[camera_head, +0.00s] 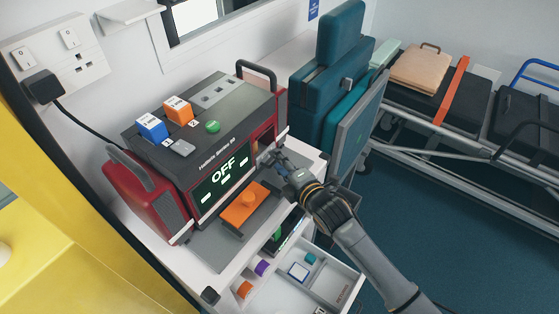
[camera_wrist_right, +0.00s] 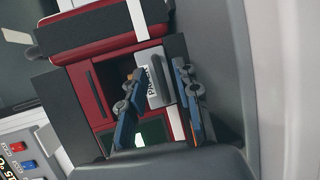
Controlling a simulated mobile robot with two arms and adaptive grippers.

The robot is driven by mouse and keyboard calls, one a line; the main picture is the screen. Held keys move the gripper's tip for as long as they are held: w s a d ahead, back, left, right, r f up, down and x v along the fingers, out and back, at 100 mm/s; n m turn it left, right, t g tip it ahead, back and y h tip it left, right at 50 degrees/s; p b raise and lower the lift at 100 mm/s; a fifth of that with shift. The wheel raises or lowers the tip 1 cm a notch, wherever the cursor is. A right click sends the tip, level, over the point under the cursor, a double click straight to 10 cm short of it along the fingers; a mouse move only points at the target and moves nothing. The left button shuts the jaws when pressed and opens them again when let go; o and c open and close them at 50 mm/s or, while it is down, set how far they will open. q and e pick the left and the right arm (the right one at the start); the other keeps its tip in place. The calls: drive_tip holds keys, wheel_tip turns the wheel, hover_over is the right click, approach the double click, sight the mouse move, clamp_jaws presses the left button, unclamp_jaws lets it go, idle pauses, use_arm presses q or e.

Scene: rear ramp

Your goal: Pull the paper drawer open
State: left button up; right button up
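The paper drawer is on the right end of the red and dark grey machine (camera_head: 206,130). My right gripper (camera_head: 266,157) is at that end of the machine in the head view. In the right wrist view its two fingers (camera_wrist_right: 160,70) are apart, one on each side of the handle. I cannot tell whether they touch it. My left gripper is out of view.
A lower drawer (camera_head: 345,280) with small coloured items stands open below my right arm. An orange block (camera_head: 245,207) lies before the machine's OFF screen (camera_head: 224,175). A teal seat (camera_head: 335,80) stands behind, and a stretcher (camera_head: 440,105) at the right. Blue floor on the right is free.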

clamp_jaws()
drive_tip(key=shift+d, duration=0.1)
drive_tip(key=s+d+p, duration=0.4)
drive_tip(key=s+d, duration=0.2)
drive_tip(key=d, duration=0.3)
drive_tip(key=shift+s, duration=0.3)
unclamp_jaws()
